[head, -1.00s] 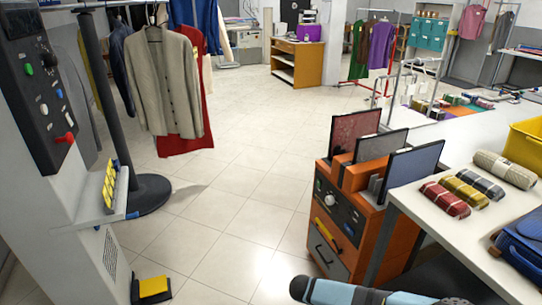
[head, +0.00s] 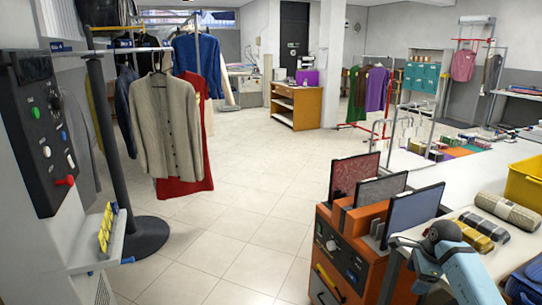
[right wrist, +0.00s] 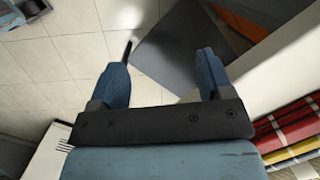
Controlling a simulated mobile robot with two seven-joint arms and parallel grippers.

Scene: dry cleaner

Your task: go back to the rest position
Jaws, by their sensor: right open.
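My right gripper (right wrist: 163,78) is open, with its two blue fingers spread and nothing between them. In the right wrist view it hangs above the tiled floor and a dark grey flat surface (right wrist: 190,58). In the head view part of my right arm shows at the lower right, in front of the table with the folded cloths. My left gripper is not in view.
An orange cabinet (head: 335,264) with upright panels stands beside the white table (head: 470,207). Rolled checked cloths (head: 507,210) and a yellow crate (head: 525,182) are on the table. Garments (head: 168,125) hang at left. A control panel (head: 40,125) is nearer. The middle floor (head: 250,200) is clear.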

